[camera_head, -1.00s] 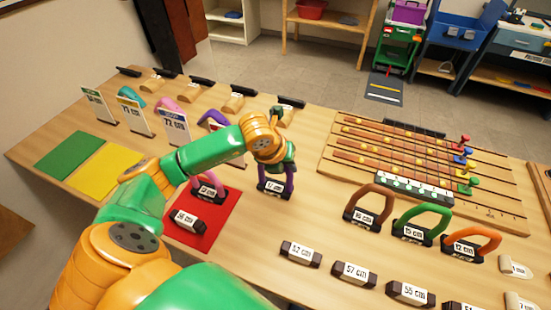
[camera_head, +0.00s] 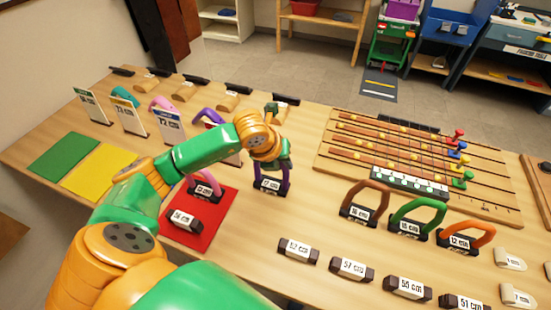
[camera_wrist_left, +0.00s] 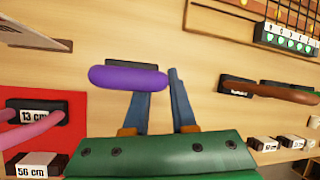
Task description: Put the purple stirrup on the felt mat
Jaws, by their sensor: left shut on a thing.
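The purple stirrup (camera_head: 286,180) stands on its dark base marked 17 cm, just right of the red felt mat (camera_head: 228,205). My left gripper (camera_head: 277,163) comes down over the top of its arch and is shut on it. In the left wrist view the purple arch (camera_wrist_left: 128,78) crosses at the fingers (camera_wrist_left: 158,88), partly hiding one of them. The base seems to be at table height; I cannot tell if it touches. The red mat bears a pink stirrup (camera_head: 214,184) marked 13 cm and a block (camera_head: 183,219) marked 56 cm. My right gripper is not in view.
Green (camera_head: 64,155) and yellow (camera_head: 100,173) mats lie empty at the left. Brown (camera_head: 372,190), green (camera_head: 417,204) and orange (camera_head: 482,232) stirrups stand at the right. Dark-ended blocks (camera_head: 298,250) line the front. A slotted board (camera_head: 400,150) lies at the back right.

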